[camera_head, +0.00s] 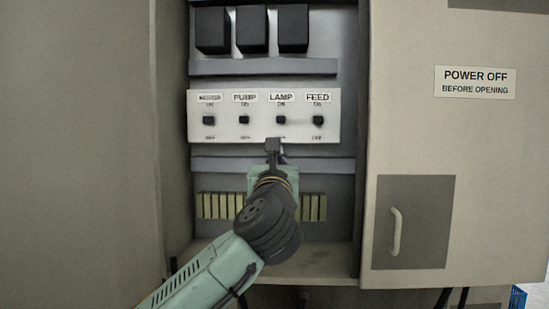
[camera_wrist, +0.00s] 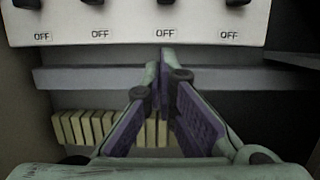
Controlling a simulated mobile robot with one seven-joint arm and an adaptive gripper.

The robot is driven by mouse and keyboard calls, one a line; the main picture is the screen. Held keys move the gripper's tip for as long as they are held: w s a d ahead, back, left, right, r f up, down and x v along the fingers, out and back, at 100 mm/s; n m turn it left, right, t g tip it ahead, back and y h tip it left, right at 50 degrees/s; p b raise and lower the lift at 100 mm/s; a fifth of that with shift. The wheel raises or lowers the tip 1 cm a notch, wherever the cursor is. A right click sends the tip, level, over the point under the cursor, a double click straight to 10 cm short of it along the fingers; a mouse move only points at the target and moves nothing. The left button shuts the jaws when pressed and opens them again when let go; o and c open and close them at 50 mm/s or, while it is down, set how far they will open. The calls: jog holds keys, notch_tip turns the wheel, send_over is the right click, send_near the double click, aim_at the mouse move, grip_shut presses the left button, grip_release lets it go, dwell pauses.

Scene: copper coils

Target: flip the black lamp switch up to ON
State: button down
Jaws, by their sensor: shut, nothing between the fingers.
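The lamp switch (camera_head: 281,120) is a small black toggle under the LAMP label on a white panel (camera_head: 214,135). In the wrist view only the bottom of the lamp switch (camera_wrist: 165,2) shows at the top edge, above an OFF label. I cannot tell whether its lever is up or down. My gripper (camera_head: 273,145) is shut and empty, just below the panel's lower edge and slightly left of the lamp switch. In the wrist view its fingertips (camera_wrist: 160,62) are together below the lamp's OFF label, apart from the switch.
Similar black switches flank it: the pump switch (camera_head: 244,120) on the left and the feed switch (camera_head: 318,120) on the right. A grey ledge (camera_head: 330,164) runs below the panel, with pale terminal blocks (camera_head: 215,206) under it. The cabinet door (camera_head: 410,130) stands at the right.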

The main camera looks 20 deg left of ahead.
jog(key=b+v, duration=0.1)
jog(key=v, duration=0.4)
jog(key=shift+s+d+f, duration=0.15)
jog(key=shift+s+f, duration=0.05)
